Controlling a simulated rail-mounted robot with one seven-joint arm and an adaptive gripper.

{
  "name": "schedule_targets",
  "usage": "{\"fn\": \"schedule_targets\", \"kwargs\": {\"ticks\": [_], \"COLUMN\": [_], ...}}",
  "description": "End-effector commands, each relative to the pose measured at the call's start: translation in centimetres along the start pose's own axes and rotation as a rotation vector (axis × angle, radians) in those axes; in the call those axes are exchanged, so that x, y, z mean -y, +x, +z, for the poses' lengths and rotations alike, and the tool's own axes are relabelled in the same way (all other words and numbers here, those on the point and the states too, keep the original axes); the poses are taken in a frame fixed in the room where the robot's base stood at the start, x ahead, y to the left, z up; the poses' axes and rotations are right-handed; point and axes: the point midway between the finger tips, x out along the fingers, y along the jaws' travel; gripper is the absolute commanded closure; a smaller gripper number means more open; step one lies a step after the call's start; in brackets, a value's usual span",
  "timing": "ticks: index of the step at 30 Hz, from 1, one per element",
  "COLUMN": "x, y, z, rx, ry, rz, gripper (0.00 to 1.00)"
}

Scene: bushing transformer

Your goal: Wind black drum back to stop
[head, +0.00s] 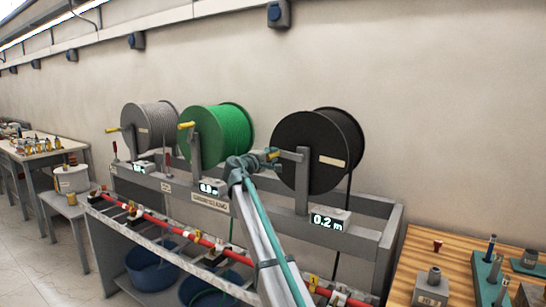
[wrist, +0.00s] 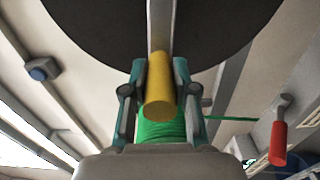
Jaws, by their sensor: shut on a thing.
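The black drum (head: 318,150) stands on the right of the rack, with a dark line hanging from its right side. Its display (head: 328,221) below reads 0.2 m. My gripper (head: 268,157) is at the drum's left, at the end of the grey crank arm (head: 292,156). In the wrist view my gripper (wrist: 160,100) is shut on the yellow crank handle (wrist: 160,88), one finger on each side. The black drum (wrist: 100,30) fills the top of the wrist view behind the crank arm (wrist: 161,25).
A green drum (head: 218,135) and a grey drum (head: 150,127) stand to the left, each with a yellow-handled crank. A red bar (head: 205,241) runs along the rack front. Blue tubs (head: 150,270) sit below. A wooden bench (head: 455,270) with fittings is at the right.

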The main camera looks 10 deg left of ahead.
Motion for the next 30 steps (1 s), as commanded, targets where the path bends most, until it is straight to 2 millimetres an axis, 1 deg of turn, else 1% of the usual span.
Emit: {"fn": "schedule_targets", "kwargs": {"ticks": [1,2,3,6,14,19,23,30], "x": [0.4,0.4,0.4,0.3,0.1,0.1,0.1,0.2], "y": [-0.1,-0.1,-0.1,-0.1,0.0,-0.8,-2.6,-7.3], "z": [0.3,0.3,0.3,0.2,0.2,0.2,0.2,0.3], "rx": [0.005,0.006,0.006,0.005,0.003,0.002,0.0,0.001], "ry": [0.003,0.003,0.003,0.002,0.001,0.001,0.001,0.001], "rz": [-0.006,-0.006,-0.006,-0.005,-0.002,-0.002,-0.001,-0.002], "gripper": [1.0,0.69,0.62,0.47,0.47,0.47,0.47,0.47]}}
